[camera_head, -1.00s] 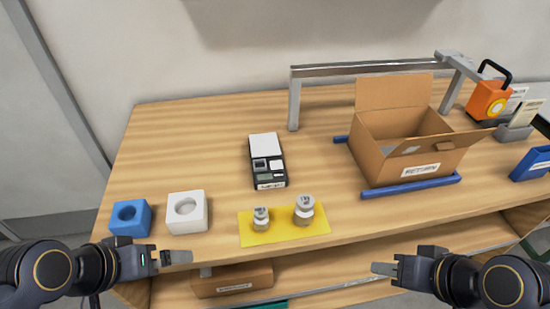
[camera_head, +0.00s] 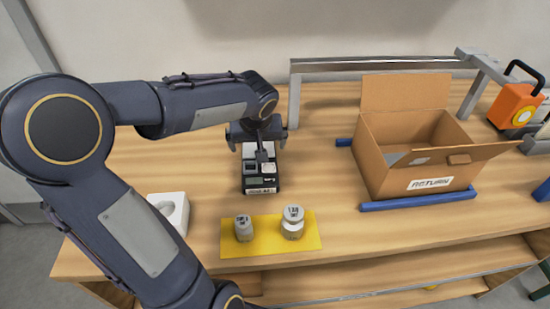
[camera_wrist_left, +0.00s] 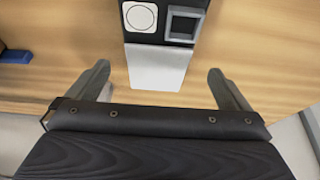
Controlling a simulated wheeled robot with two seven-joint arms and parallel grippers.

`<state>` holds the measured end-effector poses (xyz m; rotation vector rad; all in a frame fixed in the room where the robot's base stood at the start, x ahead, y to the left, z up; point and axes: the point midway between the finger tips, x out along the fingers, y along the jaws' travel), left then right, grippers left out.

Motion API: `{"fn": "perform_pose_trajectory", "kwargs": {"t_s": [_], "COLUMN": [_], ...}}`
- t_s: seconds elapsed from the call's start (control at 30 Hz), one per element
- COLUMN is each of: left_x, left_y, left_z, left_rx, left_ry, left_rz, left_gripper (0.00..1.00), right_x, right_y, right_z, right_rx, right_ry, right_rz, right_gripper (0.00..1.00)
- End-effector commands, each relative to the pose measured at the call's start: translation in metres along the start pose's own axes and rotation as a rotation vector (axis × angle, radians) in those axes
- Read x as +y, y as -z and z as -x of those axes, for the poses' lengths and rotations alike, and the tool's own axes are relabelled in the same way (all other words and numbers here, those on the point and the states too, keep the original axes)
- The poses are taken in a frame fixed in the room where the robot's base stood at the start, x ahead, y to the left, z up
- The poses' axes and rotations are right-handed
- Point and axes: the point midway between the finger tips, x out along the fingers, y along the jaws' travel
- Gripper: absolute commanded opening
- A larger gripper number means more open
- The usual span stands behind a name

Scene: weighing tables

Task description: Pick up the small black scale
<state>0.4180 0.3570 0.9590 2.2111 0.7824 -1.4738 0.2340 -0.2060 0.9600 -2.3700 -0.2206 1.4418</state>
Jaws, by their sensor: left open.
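The small black scale (camera_head: 262,184) lies on the wooden table with its white weighing plate toward the back wall and its labelled end toward the front. My left gripper (camera_head: 259,143) is over the plate end of the scale, reaching down from above, and partly hides it. In the left wrist view the open left gripper (camera_wrist_left: 158,68) has one finger on each side of the scale's pale plate (camera_wrist_left: 157,68), with gaps between the fingers and the scale. Whether the fingertips touch the table cannot be told. My right gripper is not in view.
A yellow mat (camera_head: 270,244) with two metal weights (camera_head: 243,228) lies in front of the scale. A white block (camera_head: 168,208) is partly behind my left arm. An open cardboard box (camera_head: 420,165) between blue rails (camera_head: 420,200) and a grey frame (camera_head: 293,100) stand to the right.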

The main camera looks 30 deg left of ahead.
Motion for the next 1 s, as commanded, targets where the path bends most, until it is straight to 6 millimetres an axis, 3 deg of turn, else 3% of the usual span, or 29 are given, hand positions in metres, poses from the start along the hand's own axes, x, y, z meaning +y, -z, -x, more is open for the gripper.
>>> {"fn": "perform_pose_trajectory", "kwargs": {"t_s": [0.4, 0.73, 1.0], "left_x": [0.004, 0.004, 0.004], "left_y": [-0.005, -0.005, -0.005], "left_z": [-0.057, -0.065, -0.065], "left_rx": [-0.006, -0.002, -0.002], "left_ry": [0.001, -0.001, -0.001], "left_rz": [-0.002, -0.002, -0.002], "left_gripper": [1.0, 1.0, 0.67], "right_x": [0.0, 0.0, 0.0], "right_y": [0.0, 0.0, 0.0], "right_z": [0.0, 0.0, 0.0], "right_rx": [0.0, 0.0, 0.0], "right_ry": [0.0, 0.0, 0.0], "right_rz": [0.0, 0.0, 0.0], "right_gripper": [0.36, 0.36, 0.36]}}
